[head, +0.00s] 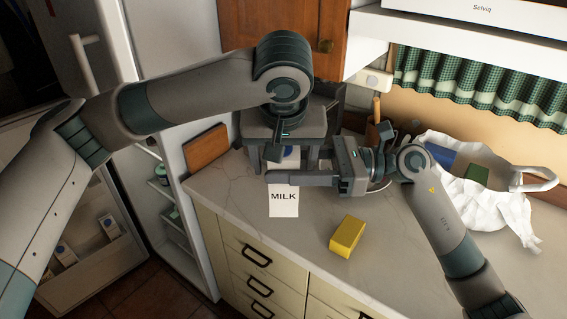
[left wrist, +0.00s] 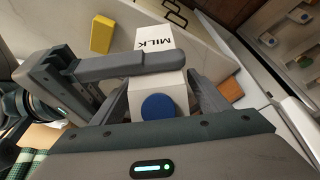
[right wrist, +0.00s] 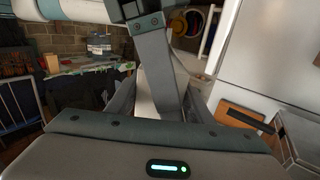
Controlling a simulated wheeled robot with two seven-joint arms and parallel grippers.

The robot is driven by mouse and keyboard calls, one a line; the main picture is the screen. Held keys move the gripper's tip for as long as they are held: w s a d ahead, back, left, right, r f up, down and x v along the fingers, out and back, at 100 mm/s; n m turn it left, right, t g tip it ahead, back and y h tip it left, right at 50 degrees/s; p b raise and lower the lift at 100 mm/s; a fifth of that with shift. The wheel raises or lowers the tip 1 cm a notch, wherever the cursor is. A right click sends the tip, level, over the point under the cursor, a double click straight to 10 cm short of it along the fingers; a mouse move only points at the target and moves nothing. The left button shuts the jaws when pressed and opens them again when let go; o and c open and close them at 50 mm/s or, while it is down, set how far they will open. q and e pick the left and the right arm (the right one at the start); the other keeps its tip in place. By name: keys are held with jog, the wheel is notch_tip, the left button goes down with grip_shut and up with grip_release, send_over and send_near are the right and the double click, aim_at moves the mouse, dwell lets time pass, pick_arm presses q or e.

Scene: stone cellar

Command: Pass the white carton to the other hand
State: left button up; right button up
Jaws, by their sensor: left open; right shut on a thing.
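My left gripper (head: 284,160) points down over the carton's top, open, with a finger on each side. In the left wrist view the carton (left wrist: 156,42) shows its blue cap between the left fingers, and the right gripper's finger crosses it. In the right wrist view the carton (right wrist: 146,98) is mostly hidden. Whether the left fingers touch it cannot be told.
A yellow block (head: 347,236) lies on the marble counter (head: 385,268). A crumpled white bag (head: 485,205) with blue and green things lies at the right. A wooden board (head: 206,148) leans at the left beside the open fridge (head: 165,60). The counter's front right is clear.

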pick_arm(q)
jog(key=v, duration=1.2)
jog(key=shift+w, duration=0.1)
